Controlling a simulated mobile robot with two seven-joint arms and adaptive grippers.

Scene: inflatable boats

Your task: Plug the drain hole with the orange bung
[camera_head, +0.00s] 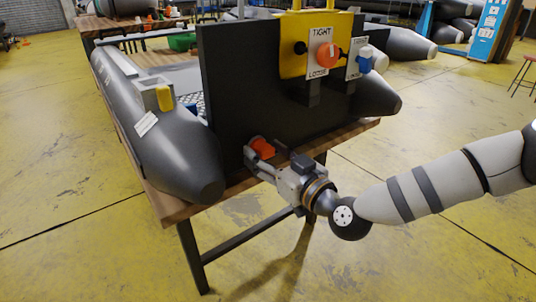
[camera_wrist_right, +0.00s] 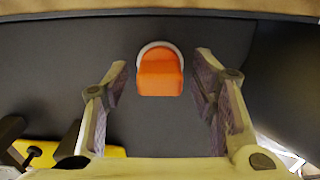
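The orange bung (camera_head: 263,147) is at the lower part of the boat's black transom (camera_head: 236,85). In the right wrist view, the bung (camera_wrist_right: 160,78) sits against the dark transom, with a pale ring (camera_wrist_right: 144,50) showing around its far side. The drain hole itself is hidden behind the bung; I cannot tell how deep it sits. My right gripper (camera_head: 257,153) is open at the transom. In the right wrist view its two fingers stand on either side of the bung, with a gap on each side. My left gripper is not in view.
The grey boat tube (camera_head: 150,130) lies left of the transom on a wooden table (camera_head: 180,208). The floor in front is clear.

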